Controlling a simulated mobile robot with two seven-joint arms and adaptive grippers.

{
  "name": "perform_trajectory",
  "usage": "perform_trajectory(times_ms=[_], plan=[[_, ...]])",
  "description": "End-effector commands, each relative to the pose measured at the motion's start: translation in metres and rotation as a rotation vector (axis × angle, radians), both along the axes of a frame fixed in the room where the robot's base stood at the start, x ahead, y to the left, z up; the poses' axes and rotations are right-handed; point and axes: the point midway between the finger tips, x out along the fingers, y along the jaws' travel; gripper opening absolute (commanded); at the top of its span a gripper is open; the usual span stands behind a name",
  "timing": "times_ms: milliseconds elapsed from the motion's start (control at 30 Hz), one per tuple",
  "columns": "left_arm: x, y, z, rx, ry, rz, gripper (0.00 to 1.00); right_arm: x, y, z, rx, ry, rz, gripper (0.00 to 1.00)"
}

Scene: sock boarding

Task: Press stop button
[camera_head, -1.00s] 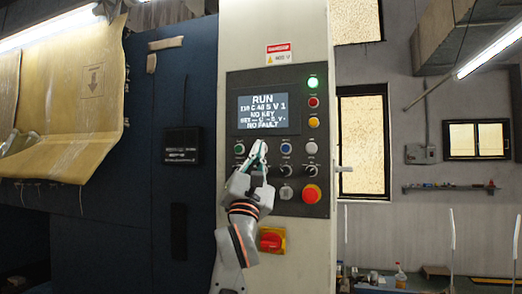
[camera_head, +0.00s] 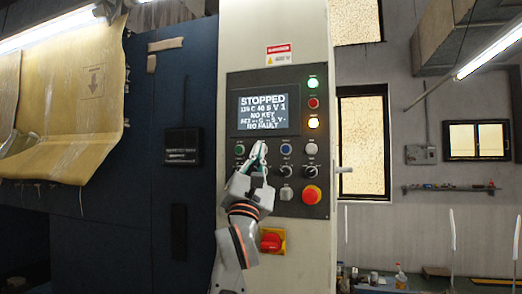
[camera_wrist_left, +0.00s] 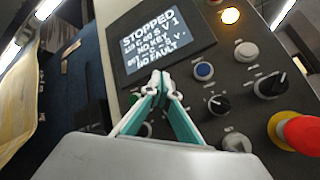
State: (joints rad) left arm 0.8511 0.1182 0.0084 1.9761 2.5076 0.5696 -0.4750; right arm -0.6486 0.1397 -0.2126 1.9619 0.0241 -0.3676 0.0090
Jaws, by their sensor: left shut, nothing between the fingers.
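The control panel (camera_head: 300,190) stands ahead, with a display (camera_head: 263,108) that reads STOPPED. My left gripper (camera_head: 259,147) is shut and empty, its green-edged fingertips at the upper button row between a green button (camera_head: 239,149) and a blue button (camera_head: 286,148). The fingertips cover whatever is at that spot, so I cannot see the stop button itself or tell whether they touch it. In the left wrist view the fingertips (camera_wrist_left: 160,76) meet just below the display (camera_wrist_left: 155,40), left of the blue button (camera_wrist_left: 204,71). My right gripper is not in view.
A white button (camera_head: 311,148), black selector knobs (camera_head: 310,171) and a red mushroom button (camera_head: 312,194) lie right of the gripper. A red rotary switch (camera_head: 271,240) sits below, close to my forearm. An amber lamp (camera_head: 313,123) glows at upper right.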

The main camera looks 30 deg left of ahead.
Motion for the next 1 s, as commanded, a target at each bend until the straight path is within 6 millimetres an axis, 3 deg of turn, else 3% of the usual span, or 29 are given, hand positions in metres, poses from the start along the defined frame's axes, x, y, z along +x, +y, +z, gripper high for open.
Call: perform_trajectory(times_ms=[567,1000], plan=[[-0.013,-0.003,0.0,0.0,0.0,0.0,0.0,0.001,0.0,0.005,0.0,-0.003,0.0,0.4],[-0.049,-0.012,0.001,0.001,0.0,0.0,0.0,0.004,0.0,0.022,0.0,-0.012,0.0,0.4]])
